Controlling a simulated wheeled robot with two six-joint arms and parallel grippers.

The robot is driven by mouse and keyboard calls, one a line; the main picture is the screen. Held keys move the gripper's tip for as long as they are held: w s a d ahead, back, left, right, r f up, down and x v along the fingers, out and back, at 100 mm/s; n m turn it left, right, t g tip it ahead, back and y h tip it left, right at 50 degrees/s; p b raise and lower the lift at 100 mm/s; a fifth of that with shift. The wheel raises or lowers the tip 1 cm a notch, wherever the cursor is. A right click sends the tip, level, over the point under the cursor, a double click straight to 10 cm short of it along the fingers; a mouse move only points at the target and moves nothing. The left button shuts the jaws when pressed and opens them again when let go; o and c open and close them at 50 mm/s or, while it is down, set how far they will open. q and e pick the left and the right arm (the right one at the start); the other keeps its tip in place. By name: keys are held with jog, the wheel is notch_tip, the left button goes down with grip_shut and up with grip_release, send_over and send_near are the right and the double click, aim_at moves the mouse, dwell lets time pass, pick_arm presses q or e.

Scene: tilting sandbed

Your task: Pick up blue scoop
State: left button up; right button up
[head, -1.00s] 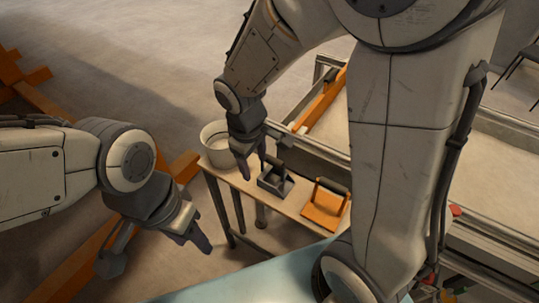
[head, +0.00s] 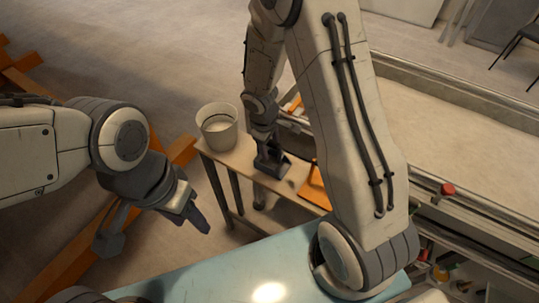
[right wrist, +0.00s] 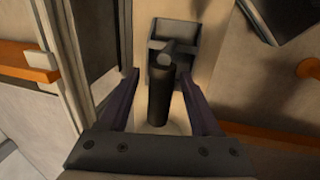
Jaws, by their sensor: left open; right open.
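A dark scoop with an upright handle, looking dark grey rather than clearly blue, stands on a narrow wooden table in the head view (head: 274,168). In the right wrist view the scoop's square pan (right wrist: 178,42) lies ahead and its dark handle (right wrist: 159,100) runs between my fingers. My right gripper (right wrist: 160,78) is open, with one finger on each side of the handle and gaps visible. In the head view my right gripper (head: 264,143) is right over the scoop and hides part of it. My left gripper (head: 193,212) is open and empty, left of the table.
An orange scoop (head: 314,186) sits to the right on the table (head: 238,160), partly hidden by my right arm. A white bucket (head: 218,127) stands at the table's left end. The large sandbed (head: 450,110) lies behind. The floor at left has orange beams (head: 183,150).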

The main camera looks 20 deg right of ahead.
jog(key=shift+w+d+f, duration=0.1)
jog(key=shift+f, duration=0.6)
grip_shut()
notch_tip(320, 180, up, 9)
jog(key=shift+r+p, duration=0.1)
jog(key=shift+p, duration=0.9)
jog(key=shift+r, duration=0.45)
